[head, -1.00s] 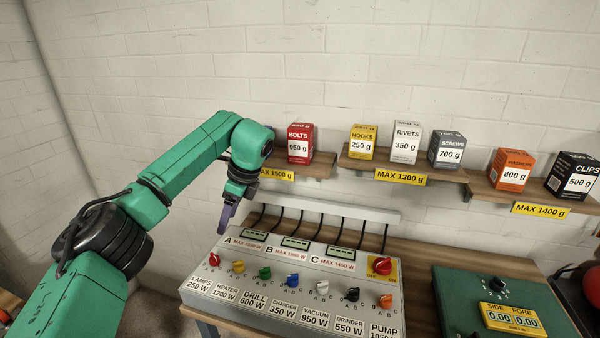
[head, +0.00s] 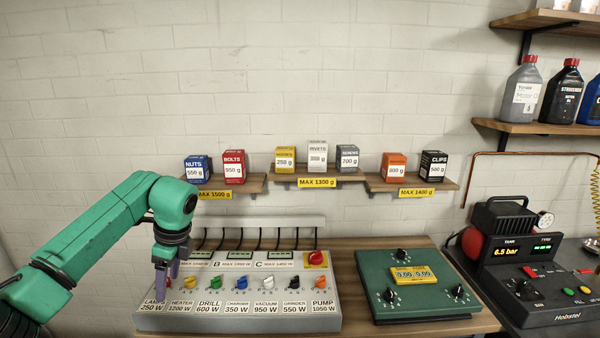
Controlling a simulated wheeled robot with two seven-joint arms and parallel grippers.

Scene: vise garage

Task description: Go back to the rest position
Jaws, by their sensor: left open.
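My left gripper (head: 168,268) is in the head view at the left, its purple fingers pointing down. It hangs near the left end of the grey switch panel (head: 240,318) and looks open and empty. The green left arm comes in from the left edge. The panel has several coloured knobs in a row, a red knob (head: 317,258) on a yellow plate and labels from lamps to pump. My right gripper is not in view.
A green box with black knobs (head: 376,272) sits right of the panel on the wooden bench (head: 460,326). A compressor (head: 498,226) stands further right. Wall shelves hold small boxes, including a blue nuts box (head: 197,169), and bottles (head: 522,92). The air before the wall is clear.

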